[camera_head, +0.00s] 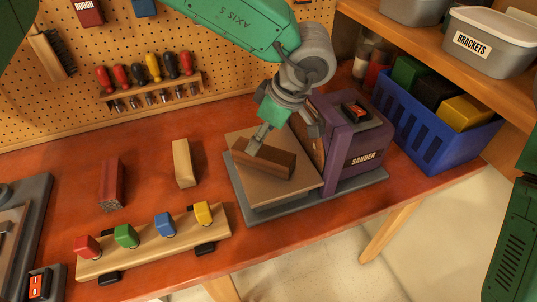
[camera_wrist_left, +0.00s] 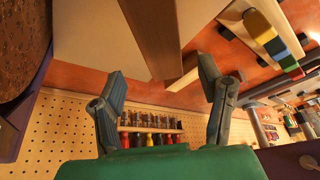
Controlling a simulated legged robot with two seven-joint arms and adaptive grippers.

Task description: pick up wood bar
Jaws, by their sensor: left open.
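A dark brown wood bar (camera_head: 262,160) lies on the tan table of the sander (camera_head: 350,155). In the left wrist view the bar (camera_wrist_left: 150,35) runs down from the top edge toward the space between my fingers. My left gripper (camera_head: 283,138) is over the far side of this bar; one finger overlaps it in the head view, and I cannot tell whether they touch. The left wrist view shows the gripper (camera_wrist_left: 162,76) with its fingers apart and nothing held. A reddish-brown bar (camera_head: 111,185) and a pale bar (camera_head: 184,163) lie on the bench to the left. My right gripper is out of view.
A wooden rack with coloured blocks (camera_head: 150,255) lies at the front of the bench. A screwdriver rack (camera_head: 150,92) hangs on the pegboard. A blue crate (camera_head: 430,125) stands right of the sander, under a shelf. Bare red bench top (camera_head: 60,160) shows at the left.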

